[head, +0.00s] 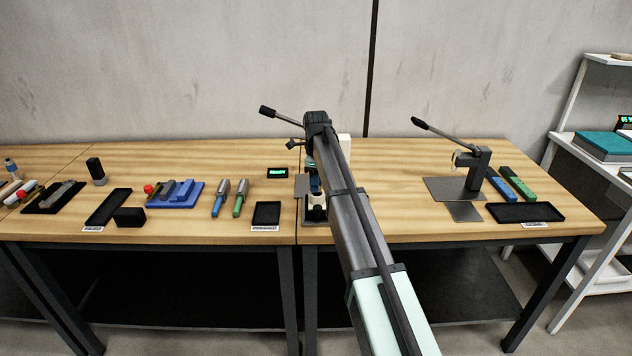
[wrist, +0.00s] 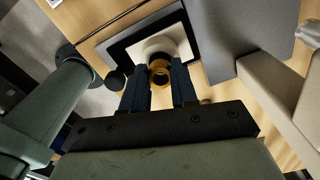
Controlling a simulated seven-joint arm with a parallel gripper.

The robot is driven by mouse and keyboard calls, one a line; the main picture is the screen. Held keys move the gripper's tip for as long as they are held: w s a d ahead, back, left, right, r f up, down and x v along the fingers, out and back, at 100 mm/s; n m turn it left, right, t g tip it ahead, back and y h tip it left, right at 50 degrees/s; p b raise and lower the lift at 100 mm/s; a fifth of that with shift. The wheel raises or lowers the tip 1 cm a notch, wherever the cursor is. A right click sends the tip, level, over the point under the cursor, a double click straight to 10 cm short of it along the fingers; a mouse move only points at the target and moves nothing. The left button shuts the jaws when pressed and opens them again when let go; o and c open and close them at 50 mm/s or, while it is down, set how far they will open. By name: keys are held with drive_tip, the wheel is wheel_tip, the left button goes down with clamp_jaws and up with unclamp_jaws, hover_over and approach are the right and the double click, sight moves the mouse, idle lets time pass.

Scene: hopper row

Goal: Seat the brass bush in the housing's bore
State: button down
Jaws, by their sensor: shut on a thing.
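My gripper (wrist: 162,78) is shut on the brass bush (wrist: 160,66), a small yellow ring between its two dark blue fingertips in the wrist view. A round cream part (wrist: 168,38), seemingly the housing, lies just beyond the bush. Whether the bush touches it or is inside its bore I cannot tell. In the head view my gripper (head: 315,184) shows as a blue patch left of my arm, low over a cream part (head: 317,200) at the middle of the bench. The bush cannot be made out there, and my arm hides much of that spot.
A lever press (head: 478,168) stands on the right bench, with a black tray (head: 525,212) in front. A grey plate (wrist: 245,45) is close beside my gripper.

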drive_tip(key=shift+f, duration=0.25)
drive_tip(key=shift+f, duration=0.35)
drive_tip(key=shift+f, duration=0.15)
drive_tip(key=c, duration=0.8)
unclamp_jaws()
wheel_tip(320, 180, up, 14)
drive_tip(key=shift+f, duration=0.1)
